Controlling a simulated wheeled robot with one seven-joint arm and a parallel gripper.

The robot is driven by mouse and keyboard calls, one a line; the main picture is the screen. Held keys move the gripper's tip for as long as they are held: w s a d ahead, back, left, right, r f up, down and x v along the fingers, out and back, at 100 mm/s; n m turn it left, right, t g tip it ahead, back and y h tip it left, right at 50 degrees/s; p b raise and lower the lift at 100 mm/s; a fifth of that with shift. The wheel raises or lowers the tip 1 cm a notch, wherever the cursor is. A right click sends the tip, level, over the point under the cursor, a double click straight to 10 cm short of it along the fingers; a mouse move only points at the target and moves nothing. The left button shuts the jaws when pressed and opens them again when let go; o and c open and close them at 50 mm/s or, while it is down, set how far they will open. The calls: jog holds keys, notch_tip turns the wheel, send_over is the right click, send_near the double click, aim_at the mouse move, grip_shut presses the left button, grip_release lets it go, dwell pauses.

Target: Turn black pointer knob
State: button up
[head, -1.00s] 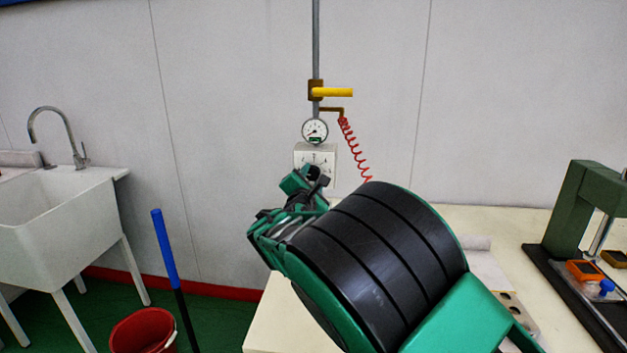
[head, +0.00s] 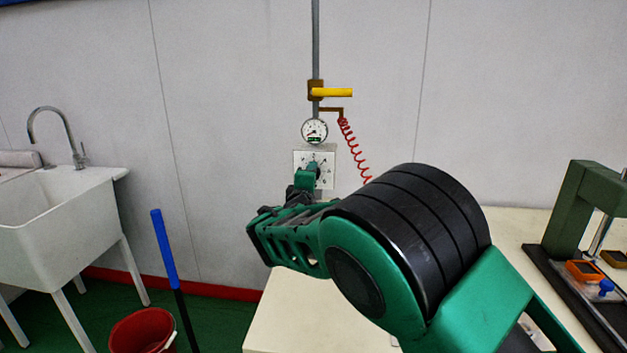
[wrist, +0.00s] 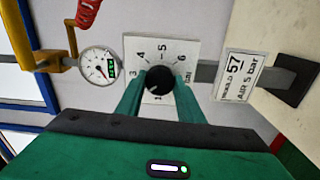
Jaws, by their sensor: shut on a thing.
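The black pointer knob (wrist: 159,80) sits at the middle of a white dial plate (wrist: 133,45) with printed numbers. The 3, 4, 5 and 6 show, and part of the plate is hidden behind my fingers. My gripper (wrist: 159,92) is shut on the knob, with one green finger on each side of it. I cannot tell which number the knob points to. In the head view, the plate (head: 299,158) is on the wall, and my gripper (head: 309,176) covers part of it and most of the knob.
A round gauge (head: 315,131) sits just above the plate, also in the wrist view (wrist: 98,66). A yellow handle (head: 333,92) and red coiled hose (head: 356,152) are nearby. A pale table (head: 292,318) stands below. A sign (wrist: 240,76) reads AIR 5 bar.

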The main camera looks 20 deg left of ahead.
jog(key=m, duration=1.7)
jog(key=f+m, duration=0.1)
jog(key=m, duration=0.7)
jog(key=shift+m, duration=0.4)
jog(key=shift+s, duration=0.1)
jog(key=o, duration=1)
jog(key=shift+o, duration=0.3)
jog(key=shift+r, duration=0.35)
jog(key=v, duration=1)
jog(key=shift+s, duration=0.3)
jog(key=shift+f, duration=0.1)
